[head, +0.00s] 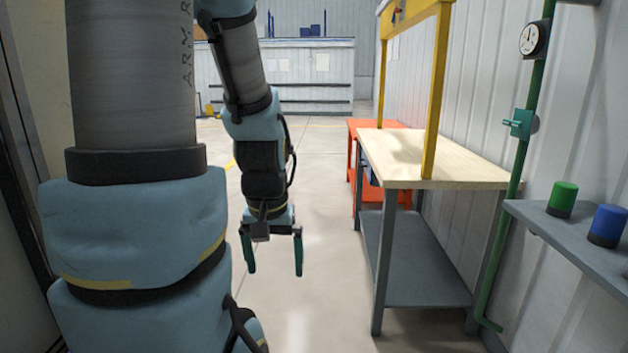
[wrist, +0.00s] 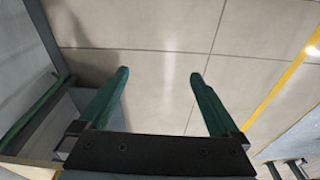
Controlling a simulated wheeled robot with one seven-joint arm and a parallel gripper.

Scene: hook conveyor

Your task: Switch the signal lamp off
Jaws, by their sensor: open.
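No thing in view is plainly the signal lamp. A green cylinder (head: 562,199) with a dark base and a blue cylinder (head: 606,226) with a dark base stand upright on a grey wall shelf at the right in the head view. Whether either one is a lamp, or is lit, I cannot tell. My gripper (head: 275,273) hangs fingers-down over the open floor, left of the workbench and well apart from the shelf. In the wrist view, my gripper (wrist: 160,73) is open and empty, with bare floor tiles beyond its green fingers.
A workbench (head: 425,155) with a wooden top and yellow posts stands along the right wall. An orange table (head: 375,124) is behind it. A green pipe (head: 518,160) with a valve (head: 521,124) and a gauge (head: 534,39) runs up the wall. The middle floor is clear.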

